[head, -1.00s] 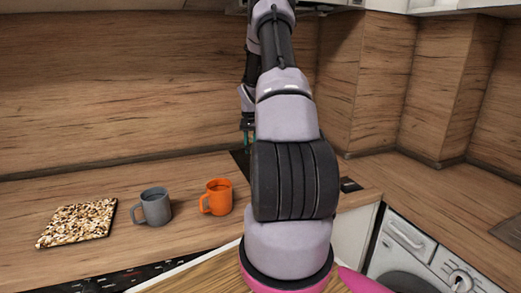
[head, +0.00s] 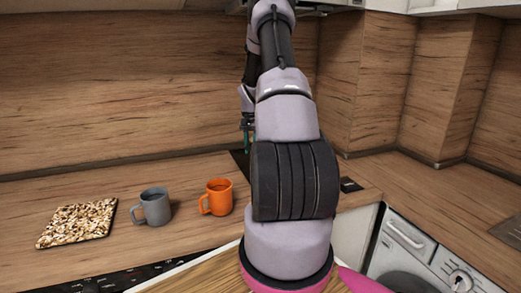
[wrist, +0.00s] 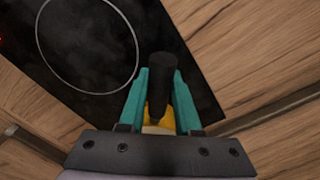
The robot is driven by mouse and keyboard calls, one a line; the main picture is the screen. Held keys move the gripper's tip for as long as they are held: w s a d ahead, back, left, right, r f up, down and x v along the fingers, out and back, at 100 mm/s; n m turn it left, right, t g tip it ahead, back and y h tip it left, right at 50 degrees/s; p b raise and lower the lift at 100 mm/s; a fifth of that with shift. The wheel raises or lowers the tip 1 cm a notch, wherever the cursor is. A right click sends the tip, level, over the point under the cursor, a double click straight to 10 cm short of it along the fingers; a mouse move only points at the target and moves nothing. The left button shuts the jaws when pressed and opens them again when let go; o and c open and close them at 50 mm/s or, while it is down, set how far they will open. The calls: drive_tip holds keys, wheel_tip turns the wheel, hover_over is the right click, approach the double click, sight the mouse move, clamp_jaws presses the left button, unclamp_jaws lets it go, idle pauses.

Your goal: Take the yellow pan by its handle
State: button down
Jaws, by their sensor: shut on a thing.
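In the wrist view, the teal fingers of my gripper (wrist: 160,92) stand on both sides of a black handle (wrist: 162,72). My gripper is shut on this handle. A small patch of the yellow pan (wrist: 154,124) shows between the fingers, close to the dark gripper body; the rest of the pan is hidden. In the head view my gripper (head: 246,138) is small and far back, beyond my arm, and the pan cannot be made out there.
A black hob (wrist: 150,30) with a ring marking lies under the gripper, with wooden worktop around it. A grey mug (head: 154,207), an orange mug (head: 217,197) and a speckled board (head: 77,223) stand left of my arm. A wooden splashback (head: 120,90) rises behind.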

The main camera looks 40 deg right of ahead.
drive_tip(key=shift+w+r, duration=0.1)
drive_tip(key=shift+r, duration=0.1)
drive_tip(key=shift+r, duration=2.35)
